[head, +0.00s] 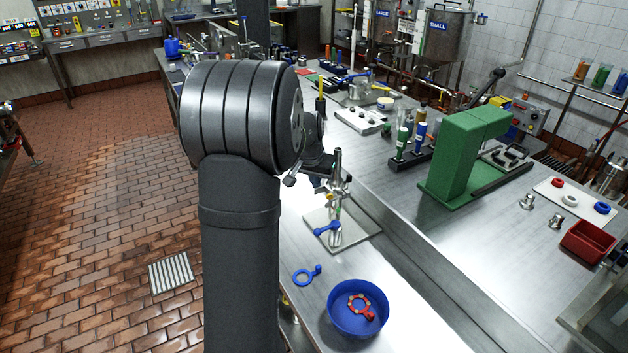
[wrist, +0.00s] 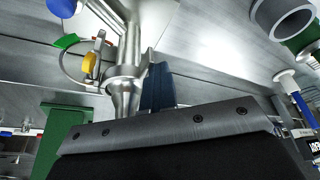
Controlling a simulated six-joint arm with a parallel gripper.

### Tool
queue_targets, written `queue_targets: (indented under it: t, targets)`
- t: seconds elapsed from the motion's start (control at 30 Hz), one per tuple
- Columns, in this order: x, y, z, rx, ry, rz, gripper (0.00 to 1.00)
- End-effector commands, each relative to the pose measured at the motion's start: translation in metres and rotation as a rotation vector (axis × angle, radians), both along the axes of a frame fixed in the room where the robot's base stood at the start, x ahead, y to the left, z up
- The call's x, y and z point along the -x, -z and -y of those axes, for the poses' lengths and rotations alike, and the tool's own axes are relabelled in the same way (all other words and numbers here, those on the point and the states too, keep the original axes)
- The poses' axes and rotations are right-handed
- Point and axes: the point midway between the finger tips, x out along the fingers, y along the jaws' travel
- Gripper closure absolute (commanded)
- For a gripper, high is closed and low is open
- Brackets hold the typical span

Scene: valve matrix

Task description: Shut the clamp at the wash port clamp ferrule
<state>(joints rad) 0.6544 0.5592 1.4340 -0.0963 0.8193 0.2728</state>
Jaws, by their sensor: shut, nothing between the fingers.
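In the wrist view, a steel pipe fitting with a cone-shaped ferrule (wrist: 124,92) stands just left of my gripper (wrist: 158,88). The dark blue fingers are together and empty, close beside the ferrule; I cannot tell whether they touch it. A thin curved metal band with a yellow knob (wrist: 90,66) and a green tab (wrist: 66,41) sits left of the ferrule. It may be the clamp; I cannot tell whether it is closed. In the head view, the steel valve assembly (head: 337,190) stands upright on a pale plate (head: 361,229), with a blue handle (head: 326,229) low down. My arm hides most of the gripper there.
A blue ring with a tab (head: 306,275) lies on the bench near a blue bowl (head: 340,324) holding a red ring piece (head: 362,306). A tall green block (head: 465,155) and a rack with coloured tubes (head: 412,157) stand to the right. Bench space right of the plate is clear.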

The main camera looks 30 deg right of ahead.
Motion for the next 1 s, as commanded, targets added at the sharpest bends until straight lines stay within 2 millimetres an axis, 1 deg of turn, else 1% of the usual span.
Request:
queue_targets:
  t: [0.03,0.3,0.73,0.87,0.97,1.0]
  targets:
    - [0.003,0.0,0.001,-0.001,0.002,-0.004,1.0]
    - [0.006,0.0,0.003,-0.001,0.004,-0.007,1.0]
    - [0.007,0.001,0.004,-0.001,0.006,-0.013,1.0]
    - [-0.005,0.001,0.004,0.0,0.004,-0.011,1.0]
    - [-0.024,0.002,0.002,0.0,0.001,-0.008,1.0]
    - [-0.033,0.001,0.002,0.001,-0.001,-0.005,1.0]
